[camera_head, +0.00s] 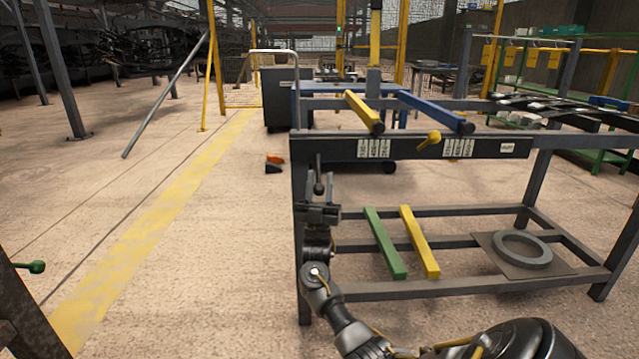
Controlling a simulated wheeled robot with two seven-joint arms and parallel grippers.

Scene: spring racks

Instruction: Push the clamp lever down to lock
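My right gripper (319,183) points up and away in front of the post. A yellow knobbed lever (432,138) sits on the rack's front beam. My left gripper is not in view.
Yellow (364,112) and blue (436,111) bars lie on the rack's top. Green (384,243) and yellow (419,242) bars and a grey ring (522,250) lie on its lower shelf. A green-knobbed lever (36,267) shows at far left. Open floor lies left of the rack.

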